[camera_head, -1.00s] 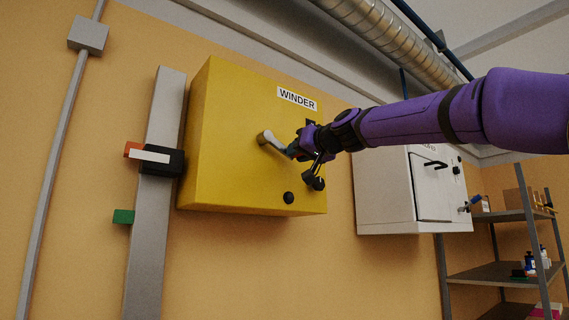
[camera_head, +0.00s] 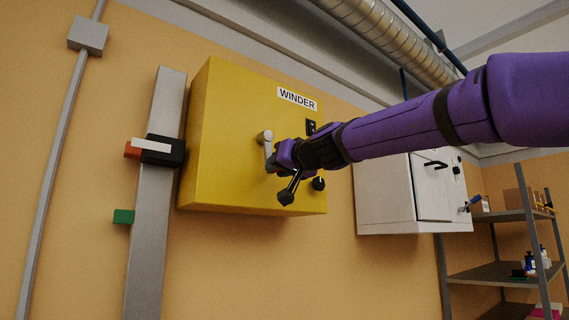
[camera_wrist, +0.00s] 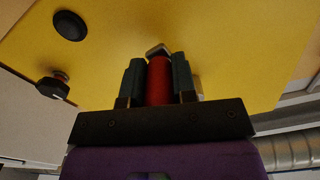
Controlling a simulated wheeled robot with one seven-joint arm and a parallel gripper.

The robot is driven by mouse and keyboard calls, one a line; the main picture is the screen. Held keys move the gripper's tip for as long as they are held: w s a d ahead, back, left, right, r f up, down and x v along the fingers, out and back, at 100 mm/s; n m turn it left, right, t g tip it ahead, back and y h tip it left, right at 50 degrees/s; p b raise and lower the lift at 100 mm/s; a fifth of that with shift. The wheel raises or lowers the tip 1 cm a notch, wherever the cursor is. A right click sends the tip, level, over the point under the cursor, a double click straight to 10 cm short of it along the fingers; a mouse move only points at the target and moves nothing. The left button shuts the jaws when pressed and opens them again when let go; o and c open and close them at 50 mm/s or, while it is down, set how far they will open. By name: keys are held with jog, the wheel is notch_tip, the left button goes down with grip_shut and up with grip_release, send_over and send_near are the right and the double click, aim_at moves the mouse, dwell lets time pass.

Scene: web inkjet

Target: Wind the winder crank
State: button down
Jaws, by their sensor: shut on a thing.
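The yellow winder box (camera_head: 225,130), labelled WINDER, hangs on the wall. Its crank has a pale metal arm (camera_head: 266,142) that points down from its hub, tilted slightly right, in the head view. My gripper (camera_head: 273,163) is at the lower end of this arm. In the wrist view, the two dark fingers of my gripper (camera_wrist: 159,82) are shut on the crank's red handle (camera_wrist: 159,77), one finger on each side. A black carriage with a white pointer (camera_head: 152,146) sits on the grey rail (camera_head: 147,240), level with an orange mark (camera_head: 132,151).
A green mark (camera_head: 123,216) is lower on the rail. Black knobs (camera_head: 319,184) are on the box front, and a small dark switch plate (camera_head: 311,127) is near its right edge. A white cabinet (camera_head: 385,190) and shelves (camera_head: 500,272) stand to the right.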

jog(key=shift+s+a+f, duration=0.1)
jog(key=shift+s+a, duration=0.2)
jog(key=shift+a, duration=0.1)
jog(key=c, duration=0.8)
grip_release()
jog(key=shift+w, duration=0.1)
jog(key=shift+c, duration=0.2)
jog(key=shift+d, duration=0.1)
jog(key=v, duration=0.8)
jog(key=s+d+f+m+g+h, duration=0.1)
jog(key=s+d+f+g+h, duration=0.2)
jog(key=s+d+f, duration=0.5)
jog(key=s+d+f+m+g+h, duration=0.1)
jog(key=s+d+f+g+h, duration=0.2)
jog(key=s+d+f, duration=0.5)
jog(key=s+d+f+m+g+h, duration=0.1)
jog(key=s+d+f+g+h, duration=0.2)
jog(key=f, duration=2.1)
jog(key=s+d+h, duration=0.1)
jog(key=s+d, duration=0.4)
jog(key=s, duration=0.4)
jog(key=shift+m+g, duration=0.4)
